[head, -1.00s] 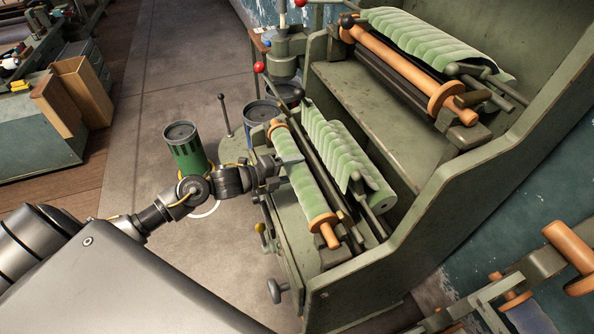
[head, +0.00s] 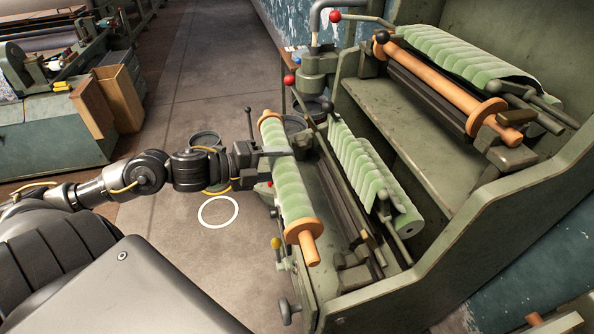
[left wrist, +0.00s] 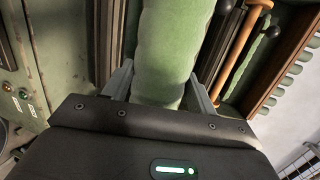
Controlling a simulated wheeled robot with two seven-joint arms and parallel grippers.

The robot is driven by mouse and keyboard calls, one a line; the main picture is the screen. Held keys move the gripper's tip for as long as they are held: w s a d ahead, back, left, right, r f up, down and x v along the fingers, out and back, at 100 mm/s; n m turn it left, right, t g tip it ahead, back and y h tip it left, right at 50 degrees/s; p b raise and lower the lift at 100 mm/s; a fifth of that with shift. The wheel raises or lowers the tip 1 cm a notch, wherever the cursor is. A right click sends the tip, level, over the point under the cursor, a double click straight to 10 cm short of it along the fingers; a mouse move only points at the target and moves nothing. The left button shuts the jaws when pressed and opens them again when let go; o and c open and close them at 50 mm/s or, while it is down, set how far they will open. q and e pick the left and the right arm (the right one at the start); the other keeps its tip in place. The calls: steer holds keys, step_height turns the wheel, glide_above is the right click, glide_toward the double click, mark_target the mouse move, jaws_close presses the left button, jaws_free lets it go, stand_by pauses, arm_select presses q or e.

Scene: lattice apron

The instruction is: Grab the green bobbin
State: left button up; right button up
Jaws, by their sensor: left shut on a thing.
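The green bobbin (head: 291,190) is a roll of pale green material on an orange spindle with round orange flanges. In the head view it hangs at the front left side of the green machine. My left gripper (head: 285,152) is shut on its upper part, reaching in from the left. In the left wrist view the green roll (left wrist: 170,45) stands between the two grey fingers of my left gripper (left wrist: 160,85). My right gripper is not in view.
The green machine (head: 440,215) has a high side wall on the right. A second green roll (head: 365,175) lies close beside the bobbin, and another (head: 465,55) sits on the upper level. Red-knobbed levers (head: 289,81) stand behind. Bare floor (head: 185,270) lies to the left.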

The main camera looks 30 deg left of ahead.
mark_target(271, 161)
arm_select(q)
steer(key=shift+r+v, duration=0.2)
steer(key=shift+v, duration=0.8)
steer(key=shift+r+v, duration=0.2)
steer(key=shift+v, duration=0.8)
